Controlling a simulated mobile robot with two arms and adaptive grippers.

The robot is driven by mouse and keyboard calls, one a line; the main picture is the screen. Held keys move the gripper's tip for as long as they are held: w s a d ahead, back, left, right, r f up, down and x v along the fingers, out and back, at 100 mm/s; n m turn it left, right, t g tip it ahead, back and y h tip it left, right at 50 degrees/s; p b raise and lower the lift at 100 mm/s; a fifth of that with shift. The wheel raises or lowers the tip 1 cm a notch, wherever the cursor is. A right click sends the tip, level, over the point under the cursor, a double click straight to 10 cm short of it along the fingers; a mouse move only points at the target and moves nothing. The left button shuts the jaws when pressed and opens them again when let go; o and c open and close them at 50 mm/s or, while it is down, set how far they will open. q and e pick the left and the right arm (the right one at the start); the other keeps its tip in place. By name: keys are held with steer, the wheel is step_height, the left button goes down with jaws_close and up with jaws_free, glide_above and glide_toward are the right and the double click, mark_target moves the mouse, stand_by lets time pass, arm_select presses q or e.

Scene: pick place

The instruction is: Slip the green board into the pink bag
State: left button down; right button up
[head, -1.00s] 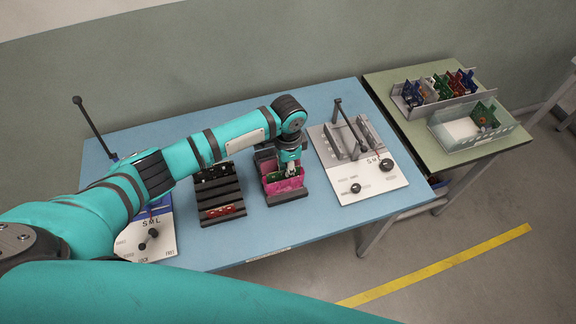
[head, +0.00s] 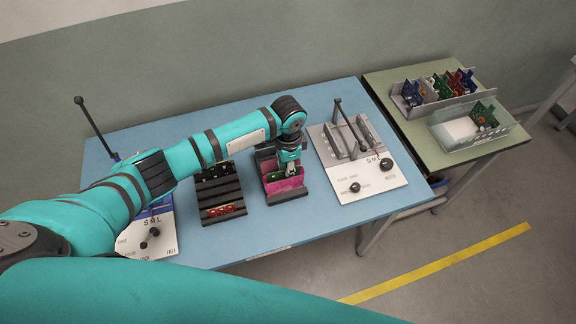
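The pink bag (head: 286,187) stands open in a dark holder on the blue table. A small part of the green board (head: 273,178) shows at the mouth of the bag, low behind its front wall; the rest is hidden by the bag and my gripper. My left gripper (head: 291,169) points down at the bag's mouth, right by the board. Its fingertips are small and partly covered, so I cannot tell whether they still hold the board. My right gripper is out of view.
A dark slotted rack (head: 222,197) with red parts stands left of the bag. A grey lever device (head: 362,165) stands to the right, and another lever device (head: 150,238) at the left. A green side table (head: 425,130) carries a board rack (head: 437,93) and a clear bin (head: 472,128).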

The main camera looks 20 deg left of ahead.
arm_select(q)
steer(key=c, duration=1.4)
jaws_free()
steer(key=c, duration=0.3)
steer(key=shift+r, duration=0.1)
step_height(320, 180, up, 8)
steer(key=p, duration=0.8)
steer(key=shift+p, duration=0.3)
